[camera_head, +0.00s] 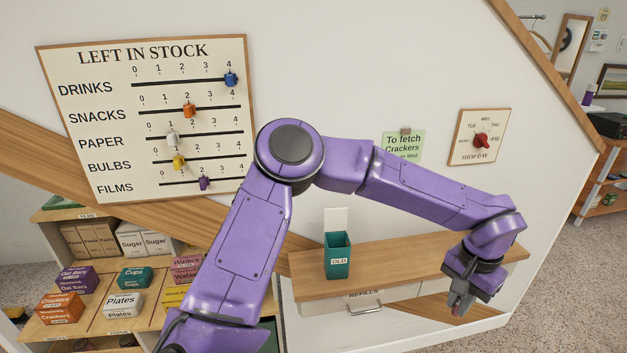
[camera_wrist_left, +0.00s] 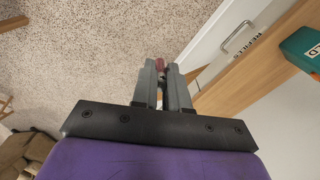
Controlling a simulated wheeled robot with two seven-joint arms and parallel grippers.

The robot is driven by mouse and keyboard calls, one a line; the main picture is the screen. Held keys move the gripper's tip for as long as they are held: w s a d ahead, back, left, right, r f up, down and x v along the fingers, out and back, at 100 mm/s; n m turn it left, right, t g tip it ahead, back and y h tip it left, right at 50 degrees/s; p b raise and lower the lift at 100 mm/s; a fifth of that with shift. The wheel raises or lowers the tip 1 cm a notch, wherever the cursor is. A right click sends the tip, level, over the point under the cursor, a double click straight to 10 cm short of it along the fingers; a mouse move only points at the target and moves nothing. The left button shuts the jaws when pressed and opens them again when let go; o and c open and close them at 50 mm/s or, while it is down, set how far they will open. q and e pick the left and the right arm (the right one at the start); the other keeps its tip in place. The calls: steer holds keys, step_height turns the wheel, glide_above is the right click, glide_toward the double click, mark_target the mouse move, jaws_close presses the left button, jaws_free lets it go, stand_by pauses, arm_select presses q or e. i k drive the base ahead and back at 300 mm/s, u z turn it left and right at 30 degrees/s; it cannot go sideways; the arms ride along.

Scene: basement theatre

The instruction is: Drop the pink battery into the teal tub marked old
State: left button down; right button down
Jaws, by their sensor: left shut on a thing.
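The teal tub (camera_head: 338,262) marked OLD stands upright on the wooden ledge, with a white card rising behind it. Its edge also shows at the right of the left wrist view (camera_wrist_left: 301,48). My left gripper (camera_head: 457,303) hangs to the right of the tub, in front of the ledge and lower than the tub's rim. Its jaws are shut on the pink battery (camera_wrist_left: 159,64), whose end shows between the fingertips in the left wrist view. Most of the battery is hidden by the fingers. My right gripper is not in view.
The wooden ledge (camera_head: 400,257) has a drawer marked REFILLS (camera_head: 365,306) below it. Shelves with boxes (camera_head: 118,300) stand at the left. A stock board (camera_head: 150,115) with sliders, a green note (camera_head: 403,147) and a shop-day dial (camera_head: 480,138) are on the wall.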

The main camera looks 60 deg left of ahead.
mark_target(342, 270)
steer(key=u, duration=1.55)
